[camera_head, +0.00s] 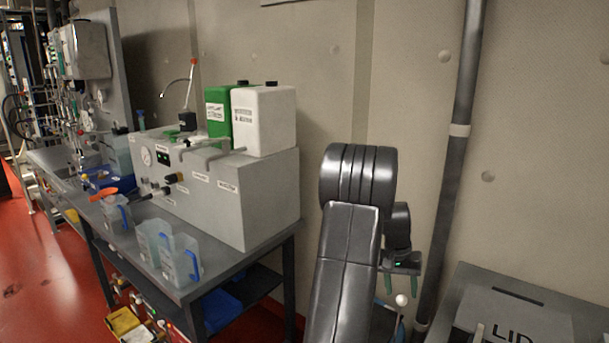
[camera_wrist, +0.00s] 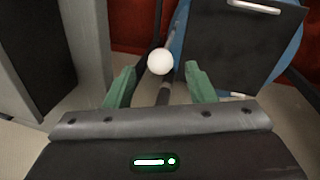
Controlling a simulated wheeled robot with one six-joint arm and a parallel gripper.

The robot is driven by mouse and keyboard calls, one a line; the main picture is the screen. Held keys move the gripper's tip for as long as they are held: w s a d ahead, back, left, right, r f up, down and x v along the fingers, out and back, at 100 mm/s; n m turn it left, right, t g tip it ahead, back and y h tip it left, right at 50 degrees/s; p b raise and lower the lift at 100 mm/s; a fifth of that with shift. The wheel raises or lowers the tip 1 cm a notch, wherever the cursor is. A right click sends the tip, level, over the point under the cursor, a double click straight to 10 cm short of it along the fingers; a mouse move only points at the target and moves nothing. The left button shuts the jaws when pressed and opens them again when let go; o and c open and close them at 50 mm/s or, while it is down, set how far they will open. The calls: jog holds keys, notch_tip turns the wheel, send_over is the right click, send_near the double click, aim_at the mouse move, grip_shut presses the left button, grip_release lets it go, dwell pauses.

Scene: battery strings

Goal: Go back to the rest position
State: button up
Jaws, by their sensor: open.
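My gripper (camera_head: 401,284) hangs below my raised, folded arm, right of the table in the head view. In the wrist view my gripper (camera_wrist: 158,82) shows two green fingers spread apart. A white ball (camera_wrist: 160,61) shows between and beyond the fingertips, seemingly on top of a thin dark rod. The white ball (camera_head: 402,300) also shows just below the gripper in the head view. I cannot tell how far it is from the fingers. Nothing is visibly held.
A table (camera_head: 262,246) at the left bears a grey box unit (camera_head: 270,195), a green canister (camera_head: 217,113), a white canister (camera_head: 263,120) and clear jugs (camera_head: 180,262). A grey cabinet marked LID (camera_head: 540,298) stands at the lower right. A dark pipe (camera_head: 453,165) runs up the wall.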

notch_tip(320, 180, up, 12)
jog(key=w+a, duration=0.1)
jog(key=a, duration=0.1)
notch_tip(320, 180, down, 19)
jog(key=s+d+b, duration=0.1)
jog(key=d+b, duration=0.1)
jog(key=shift+d+f, duration=0.15)
jog(key=shift+f, duration=0.05)
jog(key=shift+s, duration=0.1)
